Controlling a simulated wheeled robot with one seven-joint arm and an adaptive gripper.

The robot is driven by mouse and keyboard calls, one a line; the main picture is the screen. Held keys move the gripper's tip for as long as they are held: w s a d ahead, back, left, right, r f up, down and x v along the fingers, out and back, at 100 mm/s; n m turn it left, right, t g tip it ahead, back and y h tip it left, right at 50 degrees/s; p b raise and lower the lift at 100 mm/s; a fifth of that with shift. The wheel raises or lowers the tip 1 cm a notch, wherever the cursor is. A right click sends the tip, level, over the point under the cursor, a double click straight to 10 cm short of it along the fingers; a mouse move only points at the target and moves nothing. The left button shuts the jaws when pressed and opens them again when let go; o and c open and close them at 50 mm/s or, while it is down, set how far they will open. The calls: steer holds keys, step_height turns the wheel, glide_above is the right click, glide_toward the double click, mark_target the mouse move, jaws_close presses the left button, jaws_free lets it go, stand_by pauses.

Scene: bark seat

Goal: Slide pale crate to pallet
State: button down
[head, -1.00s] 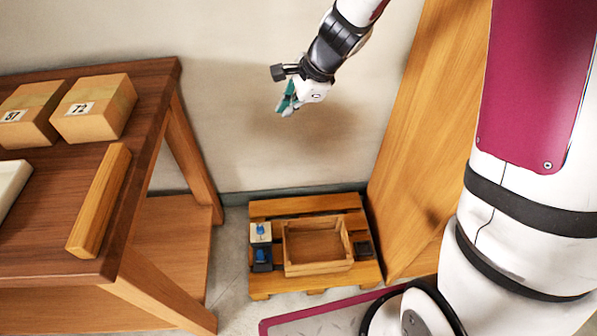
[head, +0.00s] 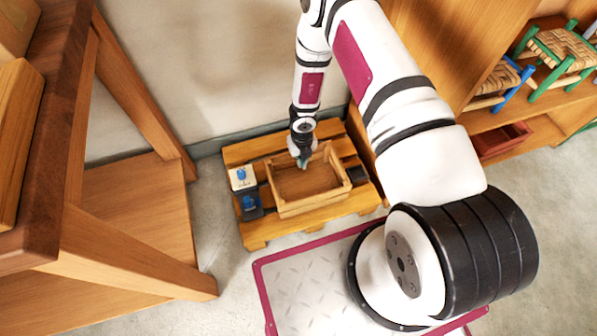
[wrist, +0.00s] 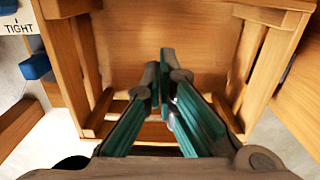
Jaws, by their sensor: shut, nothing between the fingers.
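The pale wooden crate (head: 312,205) is open-topped and looks empty. It sits upright on the slatted wooden pallet (head: 262,232) on the floor by the wall. My gripper (head: 303,162) points down at the crate's back part, its green fingers shut and empty. In the wrist view the crate's side wall (wrist: 262,70) and floor spread around the gripper (wrist: 167,75). I cannot tell whether the fingertips touch the crate.
A white block with a blue knob (head: 241,176) and a dark blue-topped block (head: 250,205) stand on the pallet left of the crate. A dark box (head: 355,175) is on its right. A wooden table (head: 120,240) stands left, shelves (head: 510,130) right.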

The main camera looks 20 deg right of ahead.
mark_target(298, 173)
steer(key=shift+m, duration=0.3)
step_height(298, 173, down, 11)
steer(key=b, duration=0.5)
steer(key=shift+d+f, duration=0.15)
steer(key=shift+f, duration=0.05)
steer(key=shift+w+r+b, duration=0.15)
steer(key=shift+w+b, duration=0.2)
steer(key=shift+w, duration=0.5)
steer(key=shift+w+r+b, duration=0.1)
steer(key=shift+w+b, duration=0.2)
steer(key=shift+w, duration=0.5)
